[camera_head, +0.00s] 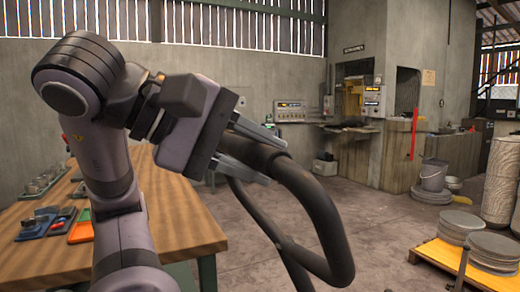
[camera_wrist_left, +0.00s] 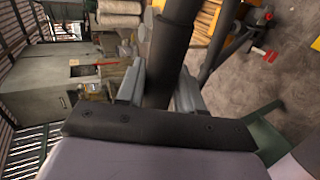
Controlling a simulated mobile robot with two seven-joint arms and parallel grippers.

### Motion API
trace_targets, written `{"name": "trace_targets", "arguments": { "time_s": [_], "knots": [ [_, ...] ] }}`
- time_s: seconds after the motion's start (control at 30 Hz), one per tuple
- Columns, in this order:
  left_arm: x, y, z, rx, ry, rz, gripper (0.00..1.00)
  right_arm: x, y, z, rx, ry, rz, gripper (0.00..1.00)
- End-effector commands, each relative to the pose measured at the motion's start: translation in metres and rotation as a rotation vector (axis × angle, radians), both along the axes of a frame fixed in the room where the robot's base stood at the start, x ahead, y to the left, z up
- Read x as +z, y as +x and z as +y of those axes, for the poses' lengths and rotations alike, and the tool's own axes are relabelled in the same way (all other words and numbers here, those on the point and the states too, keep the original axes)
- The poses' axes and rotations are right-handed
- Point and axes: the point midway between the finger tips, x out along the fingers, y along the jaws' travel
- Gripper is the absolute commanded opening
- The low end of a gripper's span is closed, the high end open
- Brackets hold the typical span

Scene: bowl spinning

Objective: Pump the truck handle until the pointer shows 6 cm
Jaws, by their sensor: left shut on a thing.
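The dark truck handle (camera_head: 325,225) is a thick bent bar loop in the middle of the head view, near me and tilted. My left gripper (camera_head: 260,154) is shut on the upper left end of this loop, with one finger on each side of the bar. In the left wrist view the handle (camera_wrist_left: 170,55) runs between the two fingers of the gripper (camera_wrist_left: 163,88). The lower end of the handle runs out of the head view. I cannot make out a pointer or a scale in either view. My right gripper is not in view.
A wooden table (camera_head: 185,225) stands at the left with trays and small parts. A yellow platform (camera_head: 440,258) carrying stacks of round discs (camera_head: 492,247) is at the lower right. The concrete floor beyond the handle is clear.

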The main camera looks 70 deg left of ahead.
Motion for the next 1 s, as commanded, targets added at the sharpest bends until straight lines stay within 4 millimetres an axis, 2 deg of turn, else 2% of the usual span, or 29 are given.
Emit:
{"name": "trace_targets", "arguments": {
  "time_s": [0.13,0.63,0.8,1.0],
  "knots": [
    [0.009,0.015,0.002,-0.001,-0.002,0.001,0.17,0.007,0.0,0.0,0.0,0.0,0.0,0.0],
    [0.041,0.098,0.011,0.0,-0.003,0.003,0.16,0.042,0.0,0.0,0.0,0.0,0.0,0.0],
    [0.043,0.11,0.013,0.002,-0.001,-0.001,0.16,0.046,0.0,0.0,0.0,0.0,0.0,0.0],
    [0.042,0.11,0.013,0.002,-0.001,-0.004,0.16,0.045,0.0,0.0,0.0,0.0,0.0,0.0]
  ]
}}
